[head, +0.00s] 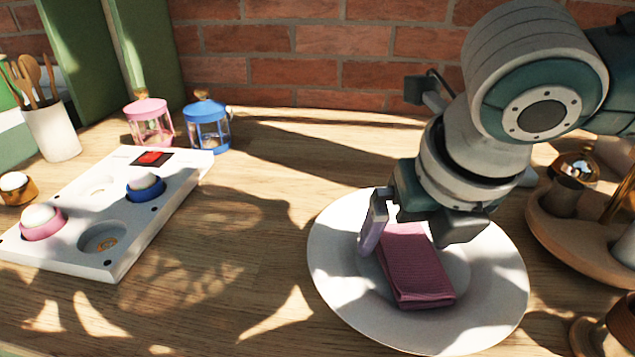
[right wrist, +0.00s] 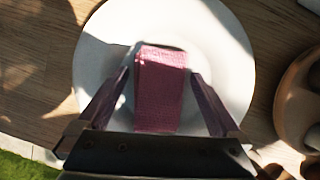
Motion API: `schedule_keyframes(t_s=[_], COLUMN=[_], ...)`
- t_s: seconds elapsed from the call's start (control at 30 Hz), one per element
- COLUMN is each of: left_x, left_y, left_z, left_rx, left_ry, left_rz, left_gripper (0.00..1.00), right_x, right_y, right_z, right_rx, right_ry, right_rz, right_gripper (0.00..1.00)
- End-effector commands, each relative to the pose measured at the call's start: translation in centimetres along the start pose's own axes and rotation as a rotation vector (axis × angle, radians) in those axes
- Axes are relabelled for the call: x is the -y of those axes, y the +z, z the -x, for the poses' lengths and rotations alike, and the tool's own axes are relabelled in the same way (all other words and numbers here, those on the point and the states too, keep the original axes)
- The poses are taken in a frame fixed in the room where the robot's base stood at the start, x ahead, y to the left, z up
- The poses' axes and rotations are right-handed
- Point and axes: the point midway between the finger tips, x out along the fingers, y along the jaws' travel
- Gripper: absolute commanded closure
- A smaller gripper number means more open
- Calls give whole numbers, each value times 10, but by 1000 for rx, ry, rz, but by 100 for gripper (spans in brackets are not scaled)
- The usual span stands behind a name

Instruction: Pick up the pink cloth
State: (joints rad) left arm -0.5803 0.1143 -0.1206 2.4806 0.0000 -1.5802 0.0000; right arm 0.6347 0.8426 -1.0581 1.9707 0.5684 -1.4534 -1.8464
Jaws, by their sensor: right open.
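The pink cloth (head: 418,272) is folded into a long rectangle and lies on a white plate (head: 345,300) on the wooden table. In the right wrist view the cloth (right wrist: 160,88) lies between the two fingers of my right gripper (right wrist: 162,84), with a gap on each side. The right gripper (head: 410,235) is open and reaches down over the plate in the head view. One finger shows left of the cloth there; the gripper body hides the cloth's far end and the other finger. My left gripper is not in view.
A white tray (head: 125,250) with egg cups stands at the left. Pink (head: 150,122) and blue (head: 207,125) lanterns stand behind it, near a brick wall. A round wooden tray (head: 560,235) with small items sits close to the plate's right. The table between white tray and plate is clear.

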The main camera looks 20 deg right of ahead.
Motion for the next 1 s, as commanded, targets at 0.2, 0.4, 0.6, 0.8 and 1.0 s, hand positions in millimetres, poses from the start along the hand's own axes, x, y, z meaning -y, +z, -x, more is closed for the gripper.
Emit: schedule_keyframes(t_s=[0.2,0.4,0.6,0.8,1.0], left_x=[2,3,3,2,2], left_y=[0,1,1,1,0], left_z=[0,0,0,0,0], left_rx=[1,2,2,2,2], left_ry=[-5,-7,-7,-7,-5], left_rz=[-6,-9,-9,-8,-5], left_gripper=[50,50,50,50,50], right_x=[0,0,0,0,0], right_y=[0,0,0,0,0], right_z=[0,0,0,0,1], right_rx=[0,0,0,0,0], right_ry=[1,1,1,0,1], right_rz=[0,0,0,0,0], right_gripper=[3,26,48,70,79])
